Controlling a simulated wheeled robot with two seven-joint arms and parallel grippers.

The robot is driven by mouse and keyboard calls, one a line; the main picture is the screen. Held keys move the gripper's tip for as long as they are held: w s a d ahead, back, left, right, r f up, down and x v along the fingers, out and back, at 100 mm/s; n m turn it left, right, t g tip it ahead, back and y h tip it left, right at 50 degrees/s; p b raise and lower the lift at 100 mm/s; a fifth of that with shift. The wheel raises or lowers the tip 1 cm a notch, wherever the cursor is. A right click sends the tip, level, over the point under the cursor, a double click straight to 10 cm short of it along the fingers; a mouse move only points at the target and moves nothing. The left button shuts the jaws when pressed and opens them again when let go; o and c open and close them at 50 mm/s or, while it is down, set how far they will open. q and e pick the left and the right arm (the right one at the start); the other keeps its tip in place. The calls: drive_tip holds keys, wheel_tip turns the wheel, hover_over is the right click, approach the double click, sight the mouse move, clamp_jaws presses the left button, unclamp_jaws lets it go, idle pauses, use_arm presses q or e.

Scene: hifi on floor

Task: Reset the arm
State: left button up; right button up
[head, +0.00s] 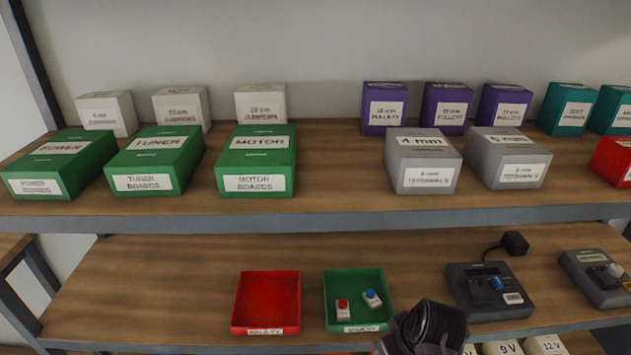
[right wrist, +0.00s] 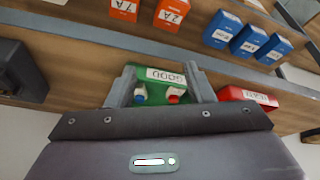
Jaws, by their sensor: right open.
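My right gripper (right wrist: 159,70) is open, with its two grey fingers apart and nothing held between them. In the right wrist view it points toward the green tray (right wrist: 165,74), which shows between and beyond the fingers. In the head view the dark end of my right arm (head: 432,326) is at the lower shelf's front edge, just right of the green tray (head: 352,273). The tray holds a red-button switch (head: 343,310) and a blue-knob switch (head: 372,299). My left gripper is not in view.
An empty red tray (head: 267,300) is left of the green one. Dark devices (head: 488,290) stand to the right on the lower shelf. The upper shelf (head: 330,205) holds green, grey, white and purple boxes. The lower shelf's left part is clear.

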drive_tip(key=s+d+f+m+g+h+b, duration=0.1)
drive_tip(key=s+d+f+h+b, duration=0.2)
drive_tip(key=f, duration=1.5)
drive_tip(key=s+d+f+b, duration=0.1)
drive_tip(key=s+d+f, duration=0.25)
drive_tip(key=f, duration=1.35)
drive_tip(key=s+f+g+y+b, duration=0.1)
drive_tip(key=s+f, duration=0.9)
drive_tip(key=s, duration=0.3)
drive_tip(key=s+d+f+m+g+b, duration=0.1)
drive_tip(key=s+f, duration=0.9)
drive_tip(key=s, duration=0.3)
drive_tip(key=shift+s+d+m+y, duration=0.2)
drive_tip(key=shift+s+m+y, duration=0.1)
drive_tip(key=shift+s+y, duration=0.1)
